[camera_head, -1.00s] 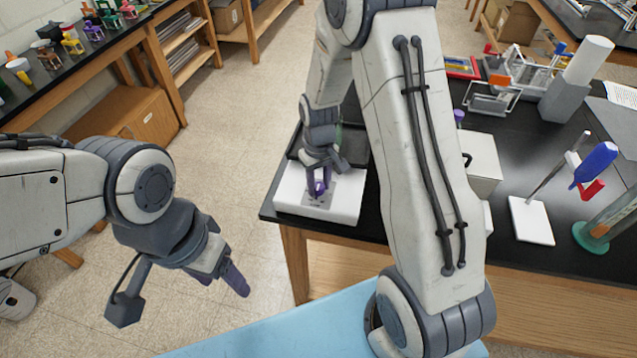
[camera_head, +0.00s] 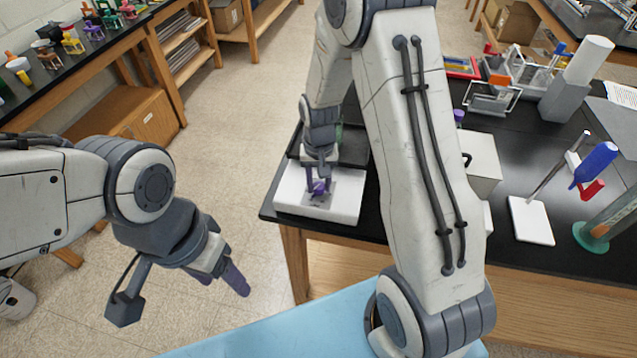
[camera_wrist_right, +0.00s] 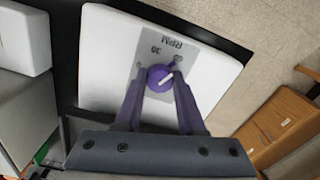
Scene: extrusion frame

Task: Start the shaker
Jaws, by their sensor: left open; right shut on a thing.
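The shaker (camera_head: 341,205) is a white box with a dark tray (camera_head: 354,146) on top, at the left corner of the black bench. Its sloped front bears a grey panel with a purple knob (camera_wrist_right: 160,78), a white pointer line and the marks "RPM" and "30". My right gripper (camera_head: 318,186) is at this panel, its purple fingers on either side of the knob and shut on it. In the right wrist view the fingers (camera_wrist_right: 158,90) reach the knob from below. My left gripper (camera_head: 222,282) is open and empty over the floor, left of the bench.
A white box (camera_head: 483,160) stands right of the shaker, partly behind my right arm. A stand with a white base (camera_head: 531,220) and a blue-topped tool are further right. Racks and a grey block (camera_head: 565,100) are at the back. Floor lies left of the bench.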

